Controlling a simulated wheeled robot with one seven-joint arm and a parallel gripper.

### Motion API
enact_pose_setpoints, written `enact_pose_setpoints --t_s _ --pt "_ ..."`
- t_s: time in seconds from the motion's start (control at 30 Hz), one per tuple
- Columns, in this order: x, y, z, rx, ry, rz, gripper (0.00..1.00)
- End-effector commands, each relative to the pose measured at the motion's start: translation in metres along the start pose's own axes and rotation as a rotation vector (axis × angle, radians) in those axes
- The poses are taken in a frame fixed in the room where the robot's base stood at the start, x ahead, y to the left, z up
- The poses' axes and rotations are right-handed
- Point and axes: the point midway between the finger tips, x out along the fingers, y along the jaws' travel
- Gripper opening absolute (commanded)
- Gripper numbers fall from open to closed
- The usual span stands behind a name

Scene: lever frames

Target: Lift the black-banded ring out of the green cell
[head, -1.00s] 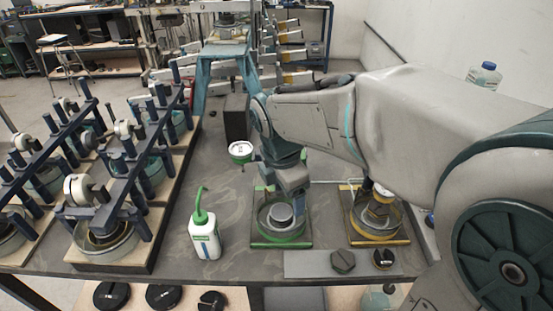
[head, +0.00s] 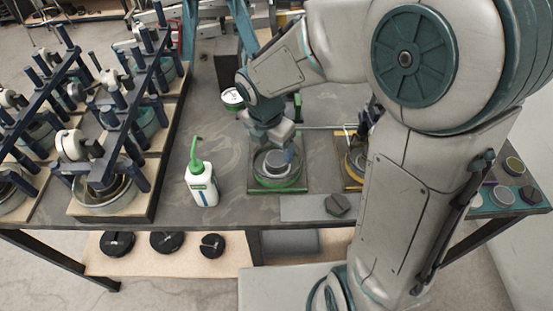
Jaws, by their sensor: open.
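The green cell (head: 278,189) is a round, clear-walled dish on a green-edged base near the middle of the table. A grey round piece (head: 275,163) sits inside it. I cannot make out a black band on any ring there, as my gripper covers part of the cell. My gripper (head: 278,154) points down over the cell, its open fingers close to the grey piece. I cannot tell whether they touch anything.
A white bottle with a green spout (head: 202,184) stands left of the cell. The yellow cell (head: 353,170) is to the right, partly behind my arm. A black knob (head: 338,204) lies in front on a grey plate (head: 305,208). Blue racks (head: 105,150) fill the left.

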Motion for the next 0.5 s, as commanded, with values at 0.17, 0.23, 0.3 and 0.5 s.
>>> enact_pose_setpoints --t_s 0.17,0.23,0.3,0.5 --pt "0.029 -0.007 0.000 0.001 0.004 -0.005 0.78" --pt "0.037 -0.007 0.000 0.001 0.003 -0.005 0.78" --pt "0.042 -0.006 0.000 0.002 0.002 -0.003 0.78" --pt "0.044 -0.006 0.000 0.002 0.001 -0.001 0.78"
